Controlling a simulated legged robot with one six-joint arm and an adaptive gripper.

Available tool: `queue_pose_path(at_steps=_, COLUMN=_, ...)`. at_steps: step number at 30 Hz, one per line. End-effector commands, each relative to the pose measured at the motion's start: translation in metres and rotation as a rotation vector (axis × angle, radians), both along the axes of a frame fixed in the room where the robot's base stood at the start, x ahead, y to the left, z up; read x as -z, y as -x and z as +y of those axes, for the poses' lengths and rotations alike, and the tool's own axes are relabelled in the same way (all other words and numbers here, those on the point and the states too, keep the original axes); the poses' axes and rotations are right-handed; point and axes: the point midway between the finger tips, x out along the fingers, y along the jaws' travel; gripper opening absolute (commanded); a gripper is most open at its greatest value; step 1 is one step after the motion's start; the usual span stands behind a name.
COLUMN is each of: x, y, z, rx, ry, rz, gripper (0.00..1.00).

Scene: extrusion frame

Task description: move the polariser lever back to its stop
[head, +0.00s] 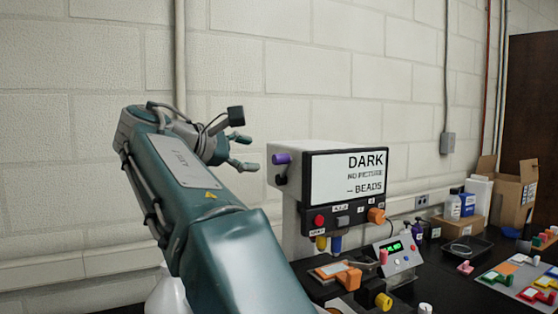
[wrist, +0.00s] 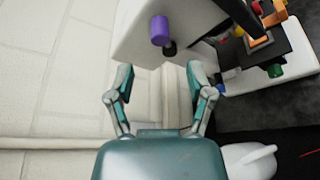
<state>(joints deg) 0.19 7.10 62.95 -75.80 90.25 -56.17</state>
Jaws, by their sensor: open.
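An orange knob (head: 376,215) and a red button (head: 319,221) sit below the screen. A white rounded object (wrist: 250,160) is at lower right in the wrist view.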

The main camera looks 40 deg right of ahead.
Motion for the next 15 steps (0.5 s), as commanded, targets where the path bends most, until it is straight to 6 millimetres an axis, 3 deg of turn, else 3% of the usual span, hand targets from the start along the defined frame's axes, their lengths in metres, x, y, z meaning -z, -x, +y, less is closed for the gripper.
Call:
queue_pose_path(at_steps=9, x=0.014, y=-0.003, z=-0.060, rx=0.004, ry=-0.003, rz=-0.001, gripper=0.68)
queue_pose_path(at_steps=15, x=0.020, y=-0.006, z=-0.081, rx=0.002, ry=-0.002, rz=-0.003, gripper=0.68)
